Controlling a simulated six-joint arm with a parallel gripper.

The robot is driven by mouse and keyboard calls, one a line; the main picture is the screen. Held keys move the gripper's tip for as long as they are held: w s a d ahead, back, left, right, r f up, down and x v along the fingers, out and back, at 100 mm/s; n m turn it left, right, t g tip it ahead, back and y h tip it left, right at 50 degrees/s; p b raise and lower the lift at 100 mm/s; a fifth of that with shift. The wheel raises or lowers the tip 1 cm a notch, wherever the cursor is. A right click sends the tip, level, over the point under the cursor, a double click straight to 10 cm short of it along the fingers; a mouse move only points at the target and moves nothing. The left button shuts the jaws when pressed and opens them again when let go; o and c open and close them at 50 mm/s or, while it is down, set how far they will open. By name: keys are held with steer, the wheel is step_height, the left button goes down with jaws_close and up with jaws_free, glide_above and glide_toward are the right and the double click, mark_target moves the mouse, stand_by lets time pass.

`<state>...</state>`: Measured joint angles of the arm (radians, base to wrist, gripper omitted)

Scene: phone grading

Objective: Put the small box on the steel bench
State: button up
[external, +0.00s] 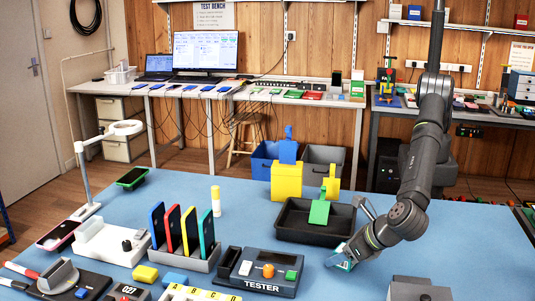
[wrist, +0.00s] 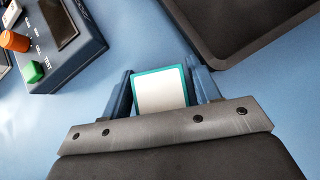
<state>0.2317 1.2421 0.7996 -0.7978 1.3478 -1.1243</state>
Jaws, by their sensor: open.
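The small box (external: 338,263) is white with a teal edge and sits on the blue table mat, right of the tester. In the wrist view the small box (wrist: 160,88) lies between the two blue fingers. My gripper (external: 346,254) is open around it, pointing down; in the wrist view my gripper (wrist: 162,80) has a finger at either side of the box. The box's near end is hidden by the gripper body. A low grey metal block (external: 420,290) is at the front edge of the picture; I cannot tell whether it is the steel bench.
A black tray (external: 290,236) with a green tag-like piece stands just behind my gripper. The tester (external: 258,285) is close on the left. A rack (external: 185,262) of upright coloured phones is farther left. The mat to the right is mostly clear.

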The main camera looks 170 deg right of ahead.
steer(key=c, duration=0.8)
steer(key=shift+c, duration=0.2)
